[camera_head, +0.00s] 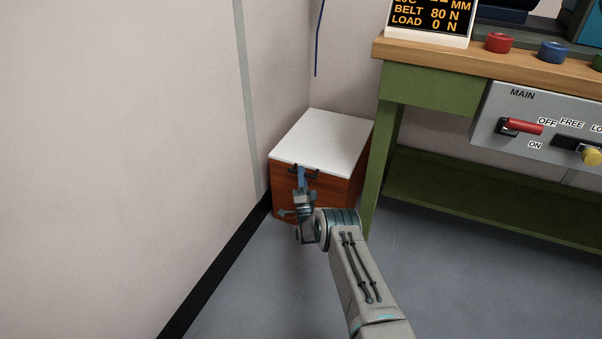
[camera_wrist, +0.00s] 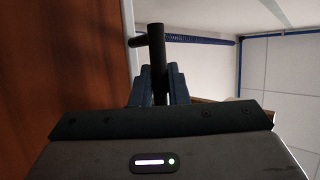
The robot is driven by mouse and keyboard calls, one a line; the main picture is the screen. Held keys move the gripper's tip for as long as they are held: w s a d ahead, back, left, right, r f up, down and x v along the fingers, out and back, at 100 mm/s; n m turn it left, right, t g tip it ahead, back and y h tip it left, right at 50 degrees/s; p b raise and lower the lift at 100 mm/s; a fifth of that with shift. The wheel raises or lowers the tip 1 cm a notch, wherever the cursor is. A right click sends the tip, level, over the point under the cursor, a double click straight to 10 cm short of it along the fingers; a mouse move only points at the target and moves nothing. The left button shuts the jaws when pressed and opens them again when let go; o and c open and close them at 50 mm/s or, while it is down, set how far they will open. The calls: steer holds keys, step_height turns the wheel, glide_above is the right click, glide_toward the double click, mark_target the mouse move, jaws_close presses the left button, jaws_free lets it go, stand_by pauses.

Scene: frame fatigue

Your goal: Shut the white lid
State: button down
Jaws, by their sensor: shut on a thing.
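The white lid (camera_head: 322,139) lies flat on top of a red-brown wooden box (camera_head: 338,191) in the wall corner. I see no gap between lid and box in the head view. A dark bar handle (camera_head: 315,175) sits at the lid's front edge. My gripper (camera_head: 301,172) is at this handle, reaching up in front of the box. In the wrist view, the blue-grey fingers (camera_wrist: 160,88) are shut on the dark handle bar (camera_wrist: 157,48). The box's wooden front (camera_wrist: 60,60) fills the left side there, with the lid's pale edge (camera_wrist: 128,30) beside it.
A green workbench (camera_head: 389,150) stands close to the box's right side. Its grey switch panel (camera_head: 545,125) hangs at the front. A pale wall (camera_head: 120,150) runs along the left. The grey floor (camera_head: 270,270) is clear in front of the box.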

steer(key=shift+w+d+h, duration=0.2)
steer(key=shift+d+h, duration=0.1)
steer(key=c, duration=1.4)
jaws_free()
steer(key=shift+d+f, duration=0.1)
steer(key=shift+f, duration=0.05)
steer(key=shift+s+f, duration=0.1)
steer(key=shift+s+a+f, duration=0.2)
steer(key=p+v, duration=0.4)
steer(key=v, duration=0.9)
steer(key=shift+d, duration=0.1)
